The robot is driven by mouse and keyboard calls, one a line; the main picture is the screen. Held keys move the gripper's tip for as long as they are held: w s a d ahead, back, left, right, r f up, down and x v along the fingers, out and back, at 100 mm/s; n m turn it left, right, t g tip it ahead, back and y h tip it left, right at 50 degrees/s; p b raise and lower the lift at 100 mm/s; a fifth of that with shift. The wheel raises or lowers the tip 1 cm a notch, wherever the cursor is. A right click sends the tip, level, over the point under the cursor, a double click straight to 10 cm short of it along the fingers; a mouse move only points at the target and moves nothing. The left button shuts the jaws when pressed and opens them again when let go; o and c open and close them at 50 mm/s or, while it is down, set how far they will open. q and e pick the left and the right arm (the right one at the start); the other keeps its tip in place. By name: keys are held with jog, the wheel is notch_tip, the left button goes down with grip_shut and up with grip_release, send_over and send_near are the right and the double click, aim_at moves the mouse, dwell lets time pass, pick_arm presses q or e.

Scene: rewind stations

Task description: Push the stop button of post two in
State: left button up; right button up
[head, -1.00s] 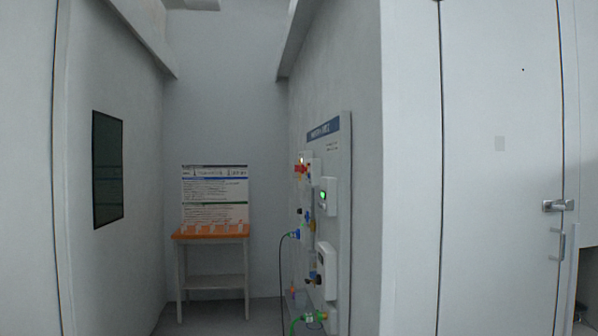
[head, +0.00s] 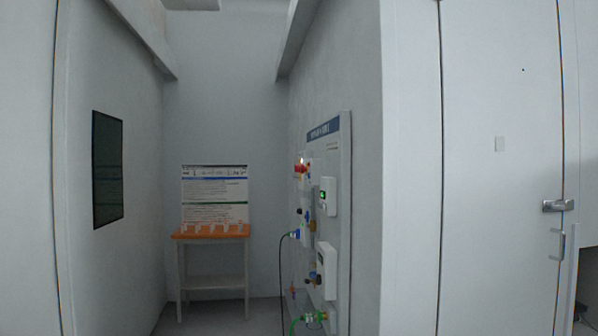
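A wall panel with a blue header (head: 330,128) is mounted on the right wall of a narrow bay, seen at a steep angle. A red and orange part (head: 300,168) with a bright spot sits at its upper left edge; I cannot tell whether it is a stop button. A white box with a small green display (head: 328,196) and a lower white box (head: 327,270) are fixed on the panel. The header text is too small to read, so I cannot tell which post this is. Neither of my grippers is in view.
A small table with an orange top (head: 212,233) stands at the bay's back, with a printed board (head: 215,195) upright on it. A dark screen (head: 107,170) hangs on the left wall. A door with a handle (head: 557,205) is at right. The bay floor looks clear.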

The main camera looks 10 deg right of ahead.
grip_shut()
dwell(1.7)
